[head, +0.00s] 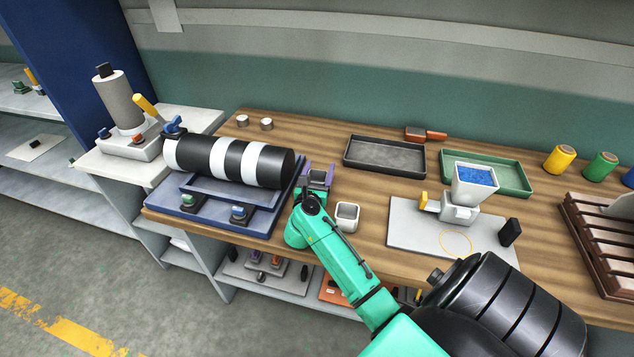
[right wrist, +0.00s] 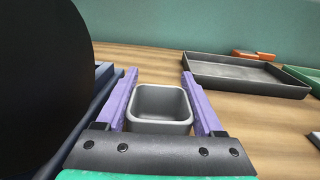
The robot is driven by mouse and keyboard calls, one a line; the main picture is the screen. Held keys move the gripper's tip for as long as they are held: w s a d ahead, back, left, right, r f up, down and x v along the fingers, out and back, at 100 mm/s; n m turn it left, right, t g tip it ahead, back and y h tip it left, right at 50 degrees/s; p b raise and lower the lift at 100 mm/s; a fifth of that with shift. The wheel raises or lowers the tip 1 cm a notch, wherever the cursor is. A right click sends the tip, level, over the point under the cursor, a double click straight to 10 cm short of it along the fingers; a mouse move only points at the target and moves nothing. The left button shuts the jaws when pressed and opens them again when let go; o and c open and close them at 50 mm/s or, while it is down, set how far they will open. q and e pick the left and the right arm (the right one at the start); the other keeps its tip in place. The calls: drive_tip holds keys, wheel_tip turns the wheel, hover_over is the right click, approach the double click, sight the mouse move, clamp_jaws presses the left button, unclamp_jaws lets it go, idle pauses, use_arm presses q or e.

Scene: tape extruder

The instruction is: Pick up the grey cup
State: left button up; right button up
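The grey cup (right wrist: 160,105) is square, open-topped and empty, and sits between the purple fingers of my right gripper (right wrist: 160,98). The fingers lie flush against its left and right sides, with no clear gap. In the head view the same cup (head: 318,175) shows between the fingertips of my right gripper (head: 317,179), beside the blue base of the roller machine. Its lower part is hidden, and I cannot tell whether it stands on the table or is just off it. A second light-grey square cup (head: 347,216) stands to the right of the gripper. My left gripper is not in view.
A large black-and-white striped roller (head: 230,162) lies close left of the gripper. A black tray (head: 385,156) and a green tray (head: 487,174) stand behind. A white device with a blue-filled hopper (head: 474,184) stands to the right. The wooden tabletop (head: 372,192) has bare room between.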

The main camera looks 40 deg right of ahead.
drive_tip(key=c, duration=0.6)
drive_tip(key=shift+o, duration=0.2)
